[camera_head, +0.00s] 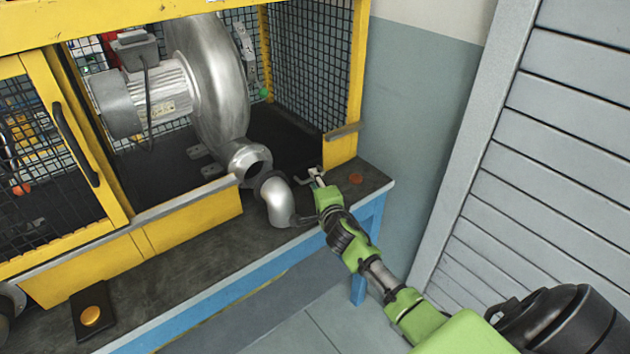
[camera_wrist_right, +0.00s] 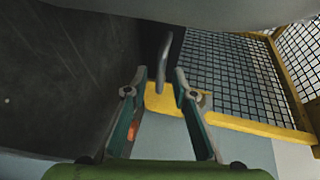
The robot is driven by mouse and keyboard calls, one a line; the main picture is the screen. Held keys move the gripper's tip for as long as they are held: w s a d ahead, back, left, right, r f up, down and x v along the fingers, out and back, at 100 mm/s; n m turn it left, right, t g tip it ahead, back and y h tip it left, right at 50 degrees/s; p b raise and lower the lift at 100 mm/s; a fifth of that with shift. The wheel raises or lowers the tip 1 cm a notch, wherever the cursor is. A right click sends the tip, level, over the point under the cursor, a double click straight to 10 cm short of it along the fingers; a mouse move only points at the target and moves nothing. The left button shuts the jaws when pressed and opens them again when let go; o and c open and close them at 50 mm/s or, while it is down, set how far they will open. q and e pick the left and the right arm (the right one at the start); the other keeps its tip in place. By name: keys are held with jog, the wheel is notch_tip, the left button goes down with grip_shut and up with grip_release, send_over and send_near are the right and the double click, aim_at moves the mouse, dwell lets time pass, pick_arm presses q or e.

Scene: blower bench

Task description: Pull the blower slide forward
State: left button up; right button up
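The blower (camera_head: 205,80), a grey motor and round metal housing, sits inside the yellow cage (camera_head: 190,215). Its outlet (camera_head: 250,160) faces the front opening. A metal elbow pipe (camera_head: 280,203) stands at the bench's front, by the outlet. My right gripper (camera_head: 309,178) is just right of the elbow, low over the bench. The slide under the blower is mostly hidden. My left gripper is not in view.
An orange button (camera_head: 356,178) is on the bench right of my right gripper; another orange button (camera_head: 90,316) is at front left. A mesh door (camera_head: 50,150) stands at left. Right of the bench are a wall and grey slatted shutter (camera_head: 550,150).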

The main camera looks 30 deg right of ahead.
jog(key=shift+w+d, duration=0.2)
jog(key=shift+w, duration=0.15)
grip_shut()
jog(key=shift+s+a+f, duration=0.1)
jog(key=shift+s+f, duration=0.15)
jog(key=shift+s, duration=0.05)
jog(key=s, duration=0.2)
jog(key=s+p, duration=0.1)
jog(key=s, duration=0.3)
jog(key=shift+d+r+p, duration=0.1)
jog(key=shift+d+p, duration=0.2)
jog(key=shift+p, duration=0.1)
grip_release()
jog(key=shift+d, duration=0.1)
